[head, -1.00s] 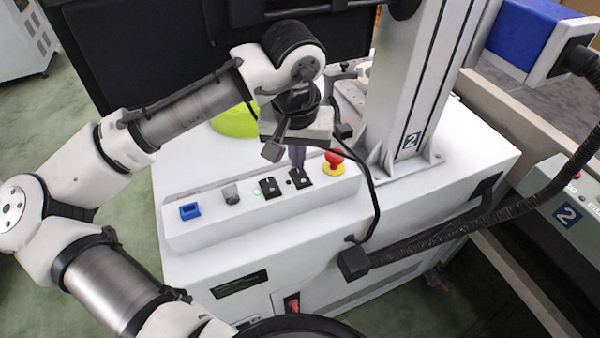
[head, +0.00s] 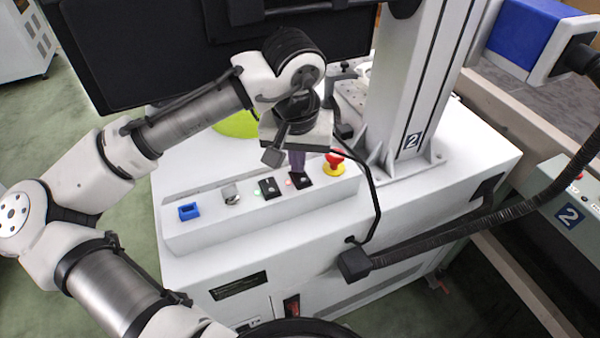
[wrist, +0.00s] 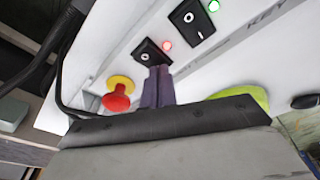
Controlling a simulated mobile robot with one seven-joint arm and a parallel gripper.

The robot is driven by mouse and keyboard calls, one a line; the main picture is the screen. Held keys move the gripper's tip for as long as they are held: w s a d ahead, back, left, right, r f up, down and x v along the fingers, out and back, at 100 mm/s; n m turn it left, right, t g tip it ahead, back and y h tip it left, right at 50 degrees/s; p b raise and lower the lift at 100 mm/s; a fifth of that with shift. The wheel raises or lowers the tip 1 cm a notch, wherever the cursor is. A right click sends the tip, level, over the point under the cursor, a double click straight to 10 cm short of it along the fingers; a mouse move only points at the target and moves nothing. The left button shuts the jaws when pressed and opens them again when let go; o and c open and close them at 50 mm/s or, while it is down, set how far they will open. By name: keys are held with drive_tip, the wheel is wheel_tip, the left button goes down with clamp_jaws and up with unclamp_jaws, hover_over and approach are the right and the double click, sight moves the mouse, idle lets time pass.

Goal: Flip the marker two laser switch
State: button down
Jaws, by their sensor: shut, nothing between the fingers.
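Marker two is the white machine (head: 410,215) with a "2" label on its column. Its sloped panel holds two black rocker switches. The right rocker switch (head: 304,181) has a lit red light (head: 288,183) beside it; in the wrist view this switch (wrist: 147,52) is at the fingertips, with the red light (wrist: 166,45) next to it. The left rocker switch (head: 268,188) has a lit green light. My gripper (head: 297,171) is shut and empty, pointing down at the right switch. Its purple fingers (wrist: 158,84) are touching or very close to that switch, partly covering it in the head view.
A red emergency button on a yellow base (head: 334,163) stands just right of my fingers. A blue block (head: 189,211) and a key switch (head: 231,194) are to the left. The column (head: 410,80) and a hanging black cable (head: 374,200) are on the right.

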wheel_tip(320, 180, up, 7)
drive_tip(key=p, duration=0.6)
drive_tip(key=shift+p, duration=0.35)
drive_tip(key=shift+s+f, duration=0.1)
